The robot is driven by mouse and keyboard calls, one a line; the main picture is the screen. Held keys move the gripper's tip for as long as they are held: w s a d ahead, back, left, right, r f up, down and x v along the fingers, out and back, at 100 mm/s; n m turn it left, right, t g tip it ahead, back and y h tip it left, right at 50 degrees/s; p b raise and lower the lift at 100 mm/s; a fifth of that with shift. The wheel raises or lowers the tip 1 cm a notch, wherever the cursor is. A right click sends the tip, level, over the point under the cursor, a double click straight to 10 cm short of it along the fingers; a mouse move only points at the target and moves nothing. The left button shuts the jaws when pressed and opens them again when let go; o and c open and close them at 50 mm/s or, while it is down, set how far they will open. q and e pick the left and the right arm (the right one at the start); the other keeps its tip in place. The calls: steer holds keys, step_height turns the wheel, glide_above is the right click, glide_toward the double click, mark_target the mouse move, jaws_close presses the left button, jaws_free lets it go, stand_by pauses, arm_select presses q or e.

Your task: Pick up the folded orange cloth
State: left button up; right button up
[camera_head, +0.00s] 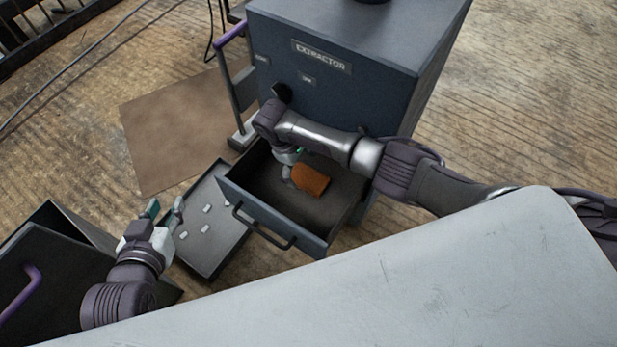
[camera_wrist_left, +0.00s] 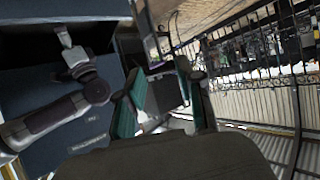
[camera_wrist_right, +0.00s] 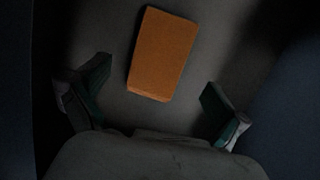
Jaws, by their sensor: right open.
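The folded orange cloth (camera_head: 310,180) lies on the floor of the open drawer (camera_head: 268,219) under the extractor cabinet. In the right wrist view the cloth (camera_wrist_right: 163,54) is a flat orange block, slightly tilted. My right gripper (camera_wrist_right: 155,105) is open, its two fingers apart, with the cloth ahead of and between their line, not touched. In the head view my right gripper (camera_head: 290,168) points down into the drawer beside the cloth, partly hidden by its own arm. My left gripper (camera_head: 165,213) is open and empty, left of the drawer; its fingers also show in the left wrist view (camera_wrist_left: 160,105).
The dark cabinet labelled extractor (camera_head: 340,60) stands behind the drawer. A grey tray (camera_head: 213,262) with several small white pieces lies left of the drawer. A dark box with a purple handle (camera_head: 20,290) is at lower left. A brown mat (camera_head: 175,135) lies on the floor.

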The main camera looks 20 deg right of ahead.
mark_target(308, 178)
steer(key=shift+d+f, duration=0.15)
steer(key=shift+f, duration=0.15)
steer(key=b+x, duration=0.2)
steer(key=x, duration=0.2)
steer(key=shift+s, duration=0.1)
steer(key=shift+f, duration=0.2)
steer(key=c, duration=1.1)
arm_select(q)
steer(key=w+d+r+t+h, duration=0.2)
steer(key=r+t, duration=0.3)
steer(key=r, duration=0.3)
steer(key=shift+w+r+t, duration=0.35)
steer(key=shift+w+t, duration=0.05)
steer(key=shift+w, duration=0.25)
arm_select(e)
steer(key=shift+c, duration=0.2)
steer(key=shift+r, duration=0.1)
